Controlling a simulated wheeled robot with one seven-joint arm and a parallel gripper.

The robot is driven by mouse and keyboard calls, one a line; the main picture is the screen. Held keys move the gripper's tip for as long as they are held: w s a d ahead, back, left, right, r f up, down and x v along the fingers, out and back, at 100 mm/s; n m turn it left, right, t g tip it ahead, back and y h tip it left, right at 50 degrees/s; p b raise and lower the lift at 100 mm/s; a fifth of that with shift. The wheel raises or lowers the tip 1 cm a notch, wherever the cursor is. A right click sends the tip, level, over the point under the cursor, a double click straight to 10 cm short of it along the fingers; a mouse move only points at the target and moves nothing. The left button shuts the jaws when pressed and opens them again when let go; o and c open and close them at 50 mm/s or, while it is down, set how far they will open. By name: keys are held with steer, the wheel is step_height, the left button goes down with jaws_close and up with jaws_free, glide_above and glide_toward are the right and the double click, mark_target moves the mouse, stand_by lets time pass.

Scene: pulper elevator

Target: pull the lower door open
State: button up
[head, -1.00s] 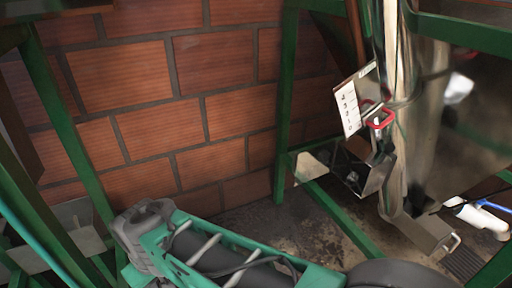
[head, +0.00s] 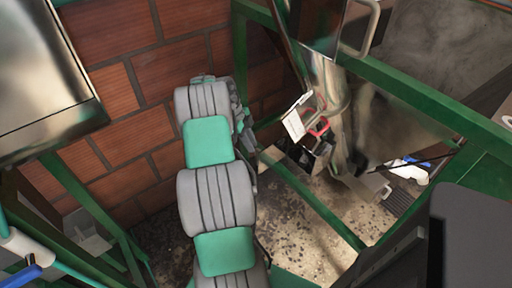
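A shiny metal elevator pipe (head: 335,105) stands right of centre inside the green frame. A small metal flap with a bar handle (head: 384,191) sits at its foot, low near the floor; it may be the lower door. It looks shut, but it is small and I cannot be sure. Higher on the pipe are a red handle (head: 318,128) and a white scale plate (head: 296,119). My grey and teal arm (head: 215,200) rises left of the pipe, clearly apart from it. I cannot make out my gripper or its fingers.
Green frame bars (head: 310,205) cross between my arm and the pipe. A brick wall (head: 115,100) closes off the back left. A metal panel (head: 45,75) fills the upper left. A black block (head: 470,240) covers the lower right. A blue-handled valve (head: 412,167) lies right of the pipe foot.

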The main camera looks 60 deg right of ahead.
mark_target(256, 160)
steer(key=x, duration=0.5)
steer(key=shift+f, duration=0.4)
jaws_close()
steer(key=shift+d+r, duration=0.1)
stand_by(0.8)
